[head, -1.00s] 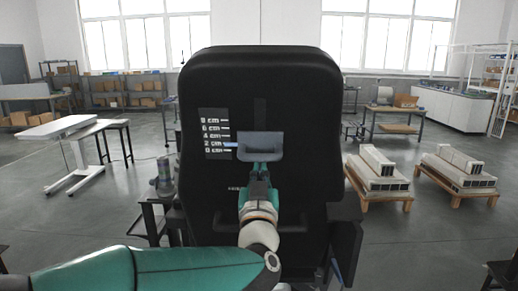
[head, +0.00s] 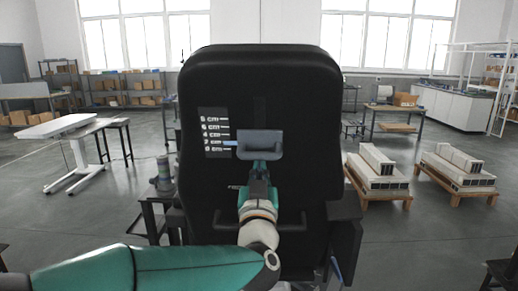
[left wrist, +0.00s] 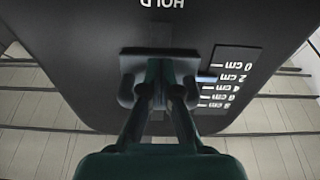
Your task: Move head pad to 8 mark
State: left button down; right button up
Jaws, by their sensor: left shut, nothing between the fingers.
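The head pad (head: 260,144) is a grey-blue block on the front of a tall black backrest (head: 215,190). A blue pointer (head: 229,143) sticks out from its left side, about level with the 2 cm mark of the dark scale (head: 214,132), which runs from 0 at the bottom to 8 at the top. My left gripper (head: 260,166) is shut and empty, right below the pad. In the left wrist view its fingertips (left wrist: 160,68) reach the pad (left wrist: 127,92); contact is hard to tell. My right gripper is not in view.
A dark handle (head: 290,222) lies low on the backrest, beside my left arm. Behind stand a white-topped table (head: 52,128) at left and beam stacks on pallets (head: 378,178) at right. The space in front of the backrest above the pad is free.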

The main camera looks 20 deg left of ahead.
pick_arm(q)
jog(key=shift+s+d+r+p, duration=0.1)
jog(key=shift+s+r+p, duration=0.25)
jog(key=shift+r+p, duration=0.6)
jog(key=shift+s+d+r+p, duration=0.1)
jog(key=shift+s+r+p, duration=0.3)
jog(key=shift+r, duration=0.9)
jog(key=shift+s+d+r+p, duration=0.1)
jog(key=shift+s+r+p, duration=0.15)
jog(key=shift+r+p, duration=0.75)
dwell(1.3)
jog(key=shift+b, duration=0.3)
jog(key=shift+w+a+f+b, duration=0.1)
jog(key=shift+w+f+b, duration=0.15)
jog(key=shift+f+b, duration=0.4)
jog(key=shift+s+f, duration=0.1)
jog(key=shift+f, duration=0.05)
jog(key=b, duration=0.4)
send_near(260, 137)
jog(key=shift+v, duration=1.75)
